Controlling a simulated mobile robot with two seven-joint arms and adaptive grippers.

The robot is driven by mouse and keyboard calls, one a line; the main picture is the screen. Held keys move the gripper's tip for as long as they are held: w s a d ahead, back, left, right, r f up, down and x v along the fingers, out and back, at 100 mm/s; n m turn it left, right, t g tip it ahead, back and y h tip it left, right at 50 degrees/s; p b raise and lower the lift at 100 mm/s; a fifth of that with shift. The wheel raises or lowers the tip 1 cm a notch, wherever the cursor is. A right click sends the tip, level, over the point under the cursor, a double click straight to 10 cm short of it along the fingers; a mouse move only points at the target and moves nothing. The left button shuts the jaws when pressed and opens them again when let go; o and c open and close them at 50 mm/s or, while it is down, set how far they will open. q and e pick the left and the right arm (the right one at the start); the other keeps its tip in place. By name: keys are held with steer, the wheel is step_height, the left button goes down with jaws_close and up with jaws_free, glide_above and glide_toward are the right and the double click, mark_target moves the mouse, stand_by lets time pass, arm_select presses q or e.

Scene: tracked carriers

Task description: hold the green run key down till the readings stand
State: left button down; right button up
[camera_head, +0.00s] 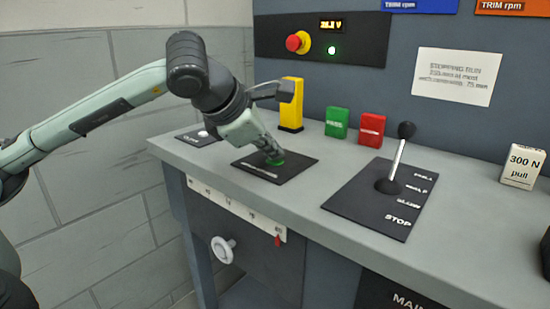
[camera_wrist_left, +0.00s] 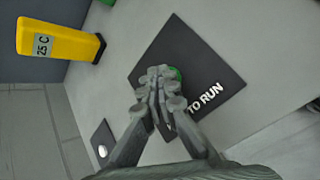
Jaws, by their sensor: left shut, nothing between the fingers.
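The green run key (camera_head: 276,161) sits on a black plate (camera_head: 291,172) on the grey console top. My left gripper (camera_head: 270,153) is shut and empty, with its fingertips over the key. In the left wrist view the closed fingers (camera_wrist_left: 160,80) cover most of the green key (camera_wrist_left: 175,74), and only its edge shows beside them. The fingertips seem to touch the key; I cannot tell how far it is pressed. The plate (camera_wrist_left: 210,68) carries white lettering ending in "TO RUN". A small display (camera_head: 331,25) on the back panel shows a lit reading. My right gripper is not in view.
A yellow block (camera_head: 292,106) marked 25 C (camera_wrist_left: 60,40) stands just behind the plate. Green (camera_head: 337,122) and red (camera_head: 371,129) blocks stand further right. A lever (camera_head: 398,160) rises from its own plate. A red knob (camera_head: 298,42) is on the panel.

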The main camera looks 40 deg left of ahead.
mark_target(272, 163)
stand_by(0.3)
arm_select(q)
steer(key=shift+r+p, duration=0.65)
steer(key=shift+r, duration=0.25)
step_height(272, 163, up, 5)
steer(key=p, duration=0.4)
steer(key=shift+r, duration=0.1)
stand_by(1.9)
